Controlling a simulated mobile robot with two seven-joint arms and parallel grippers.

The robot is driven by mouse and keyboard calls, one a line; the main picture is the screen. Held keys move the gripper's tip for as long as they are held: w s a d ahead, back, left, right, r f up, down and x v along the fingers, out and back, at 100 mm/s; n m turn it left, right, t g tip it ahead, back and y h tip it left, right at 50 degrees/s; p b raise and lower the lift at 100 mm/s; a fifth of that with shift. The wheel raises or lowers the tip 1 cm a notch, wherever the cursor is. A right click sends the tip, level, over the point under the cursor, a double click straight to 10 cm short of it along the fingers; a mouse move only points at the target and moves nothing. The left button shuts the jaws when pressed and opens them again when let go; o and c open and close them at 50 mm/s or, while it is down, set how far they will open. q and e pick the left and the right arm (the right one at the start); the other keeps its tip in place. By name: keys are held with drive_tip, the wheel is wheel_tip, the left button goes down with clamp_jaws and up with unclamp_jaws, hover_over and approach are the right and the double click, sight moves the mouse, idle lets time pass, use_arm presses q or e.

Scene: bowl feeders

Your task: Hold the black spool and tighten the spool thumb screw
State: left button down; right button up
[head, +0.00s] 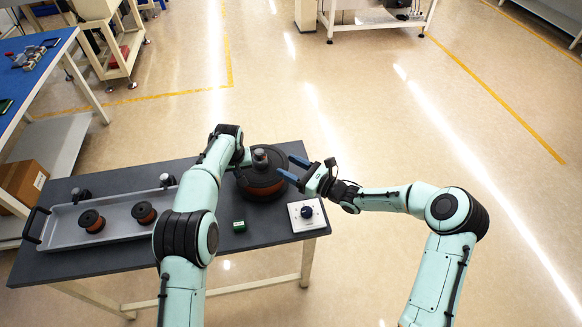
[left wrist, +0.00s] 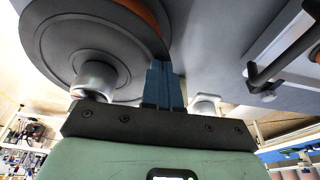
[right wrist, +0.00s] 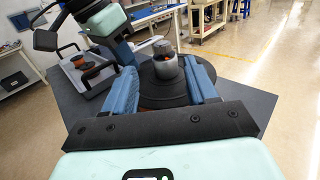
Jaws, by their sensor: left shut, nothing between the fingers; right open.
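The large black spool (head: 262,184) with an orange-brown winding lies flat on the dark table. Its grey thumb screw (head: 260,158) stands up at the centre; it also shows in the right wrist view (right wrist: 165,66). My right gripper (head: 285,168) is open beside the spool's right side. In the right wrist view its blue fingers appear on either side of the thumb screw, apart from it. My left gripper (left wrist: 163,68) is shut and empty, its fingertips at the spool's rim (left wrist: 75,42); whether they touch I cannot tell. In the head view my left arm mostly hides it.
A grey tray (head: 62,219) with two small spools (head: 92,221) (head: 144,212) lies at the left. A small green box (head: 239,226) and a white dial unit (head: 305,214) sit near the table's front right. Floor right of the table is clear.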

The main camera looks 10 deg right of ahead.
sight(263, 155)
drive_tip(key=shift+f, duration=0.1)
drive_tip(key=w+a+m, duration=0.3)
drive_tip(key=m, duration=0.9)
drive_tip(key=w+a+m, duration=0.2)
drive_tip(key=w+m, duration=0.1)
drive_tip(key=m, duration=0.9)
drive_tip(key=w+a+m, duration=0.2)
drive_tip(key=a+m, duration=0.1)
drive_tip(key=m, duration=0.9)
drive_tip(key=shift+w+a+f, duration=0.25)
drive_tip(key=shift+w+a, duration=0.05)
drive_tip(key=shift+w, duration=0.1)
